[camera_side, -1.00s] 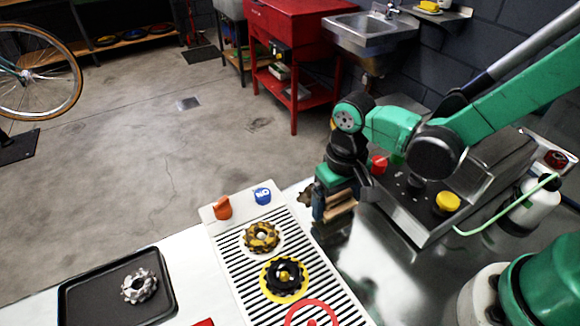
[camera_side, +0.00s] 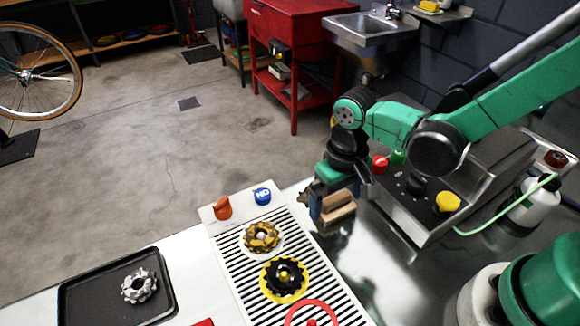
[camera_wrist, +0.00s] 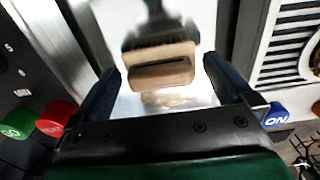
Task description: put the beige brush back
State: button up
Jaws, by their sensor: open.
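The beige brush (camera_side: 338,206) has a tan wooden block. It shows near my gripper, above or on the shiny metal bench top, in the side view. In the wrist view the brush (camera_wrist: 162,66) lies between and slightly beyond the two dark fingers, with a dark slot across its face. My gripper (camera_side: 326,212) is open; in the wrist view its fingers (camera_wrist: 163,80) stand apart on either side of the brush, with visible gaps. Whether the brush rests on the bench is hard to tell.
A slatted panel (camera_side: 240,262) holds a brown cog (camera_side: 262,237), a black-and-yellow cog (camera_side: 284,278), an orange knob (camera_side: 222,208) and a blue ON button (camera_side: 263,196). A black tray (camera_side: 85,300) holds a silver cog (camera_side: 139,286). A metal control box (camera_side: 445,195) stands right of my gripper.

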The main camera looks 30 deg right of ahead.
aim_at(338, 199)
notch_tip(338, 199, up, 11)
jog(key=s+d+t, duration=0.1)
jog(key=d+t, duration=0.6)
jog(key=d, duration=0.2)
jog(key=shift+s+d+r, duration=0.3)
jog(key=shift+d, duration=0.1)
dwell(0.9)
